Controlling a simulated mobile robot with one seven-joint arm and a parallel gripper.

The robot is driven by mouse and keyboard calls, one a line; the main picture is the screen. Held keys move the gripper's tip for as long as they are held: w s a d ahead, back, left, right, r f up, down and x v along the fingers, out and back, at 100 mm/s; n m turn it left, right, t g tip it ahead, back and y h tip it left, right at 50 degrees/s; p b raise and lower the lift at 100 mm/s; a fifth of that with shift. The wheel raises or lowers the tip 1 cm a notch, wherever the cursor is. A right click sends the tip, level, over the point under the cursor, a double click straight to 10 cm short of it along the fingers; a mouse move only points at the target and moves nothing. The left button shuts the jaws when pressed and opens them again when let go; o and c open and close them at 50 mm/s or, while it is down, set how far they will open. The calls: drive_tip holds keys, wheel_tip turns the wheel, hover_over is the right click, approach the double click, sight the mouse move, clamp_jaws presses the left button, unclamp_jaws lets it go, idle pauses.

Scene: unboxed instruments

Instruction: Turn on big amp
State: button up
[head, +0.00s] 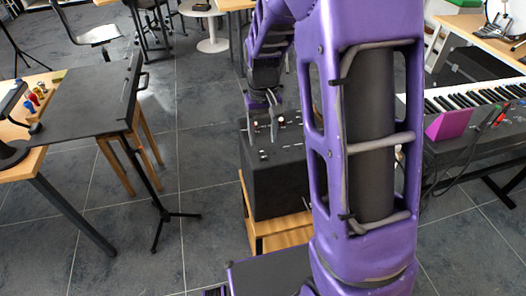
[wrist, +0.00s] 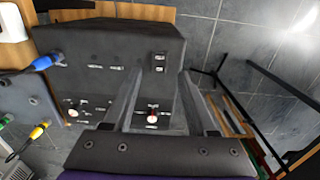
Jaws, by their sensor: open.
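The big amp (head: 280,185) is a black box on a light wooden stand in the middle of the head view. Its top panel carries white knobs and small markings. My gripper (head: 262,128) is open and empty, fingers pointing down at this panel. In the wrist view the amp (wrist: 110,48) fills the upper left. A small black pair of switches (wrist: 158,62) shows on its panel between the fingertips of my gripper (wrist: 158,73). A white knob with a red mark (wrist: 153,114) shows between the fingers, nearer the palm. I cannot tell whether the fingertips touch the panel.
A keyboard (head: 480,100) stands at the right with a purple block (head: 449,122) on it. A blue plug (wrist: 42,62) and a yellow plug (wrist: 38,131) show at the wrist view's left.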

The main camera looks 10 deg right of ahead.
sight(263, 156)
wheel_tip(263, 156, down, 6)
drive_tip(key=shift+r+b, duration=0.15)
drive_tip(key=shift+b, duration=0.2)
clamp_jaws()
